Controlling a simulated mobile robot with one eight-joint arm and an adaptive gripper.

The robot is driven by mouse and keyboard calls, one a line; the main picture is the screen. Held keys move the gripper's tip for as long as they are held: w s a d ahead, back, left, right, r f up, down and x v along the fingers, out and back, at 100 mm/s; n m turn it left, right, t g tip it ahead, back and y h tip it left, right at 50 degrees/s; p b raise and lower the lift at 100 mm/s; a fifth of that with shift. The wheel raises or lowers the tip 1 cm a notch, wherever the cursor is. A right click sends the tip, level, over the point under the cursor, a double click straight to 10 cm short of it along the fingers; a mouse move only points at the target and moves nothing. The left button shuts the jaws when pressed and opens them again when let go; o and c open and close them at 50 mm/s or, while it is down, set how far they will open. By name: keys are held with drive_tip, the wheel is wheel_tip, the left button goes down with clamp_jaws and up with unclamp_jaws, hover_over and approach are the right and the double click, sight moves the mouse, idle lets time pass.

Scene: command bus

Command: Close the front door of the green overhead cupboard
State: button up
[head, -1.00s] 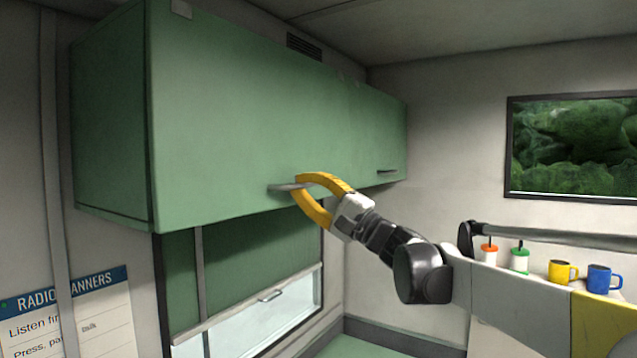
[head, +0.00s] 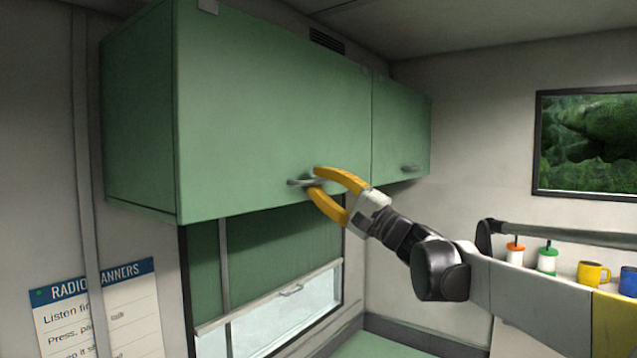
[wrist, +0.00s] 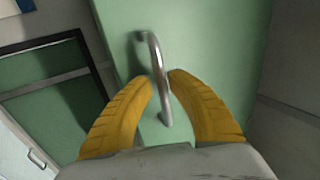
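The green overhead cupboard (head: 140,130) hangs on the wall, and its large front door (head: 270,100) faces me. The door lies flush with the cupboard body or nearly so; I cannot tell whether a thin gap remains. Its metal handle (head: 298,183) is near the lower edge. My gripper (head: 313,180) has its yellow fingertips closed on either side of this handle. In the wrist view, the handle (wrist: 156,62) runs between the fingertips (wrist: 160,80), with almost no space beside it; part of the bar is hidden there.
A smaller green door (head: 400,125) adjoins on the right. A window with a green blind (head: 270,260) is below the cupboard. Yellow (head: 592,274) and blue (head: 628,280) mugs stand at the right behind my arm. A framed picture (head: 590,140) hangs on the right wall.

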drive_tip(key=v, duration=1.1)
drive_tip(key=shift+s+d+f, duration=0.15)
drive_tip(key=shift+d+f, duration=0.05)
drive_tip(key=shift+d, duration=0.05)
drive_tip(key=s+a+f+n+g+h+b, duration=0.3)
drive_tip(key=s+f+b, duration=0.35)
drive_tip(key=f, duration=0.85)
drive_tip(key=s+a+f+n+g+h+b, duration=0.15)
drive_tip(key=s+f+h+b, duration=0.5)
drive_tip(key=f, duration=0.85)
drive_tip(key=s+d+f+n+h+b, duration=0.1)
drive_tip(key=s+d+f+h+b, duration=0.2)
drive_tip(key=f, duration=0.7)
drive_tip(key=s+d+f+g+h+b, duration=0.1)
drive_tip(key=s+d+f+h+b, duration=0.2)
drive_tip(key=s+d+f, duration=0.4)
drive_tip(key=s+d+f+n+g+h+b, duration=0.1)
drive_tip(key=s+d+f+h+b, duration=0.2)
drive_tip(key=f, duration=1)
drive_tip(key=s+d+b, duration=0.1)
drive_tip(key=s+d, duration=0.2)
drive_tip(key=shift+n, duration=0.35)
drive_tip(key=shift+s, duration=0.1)
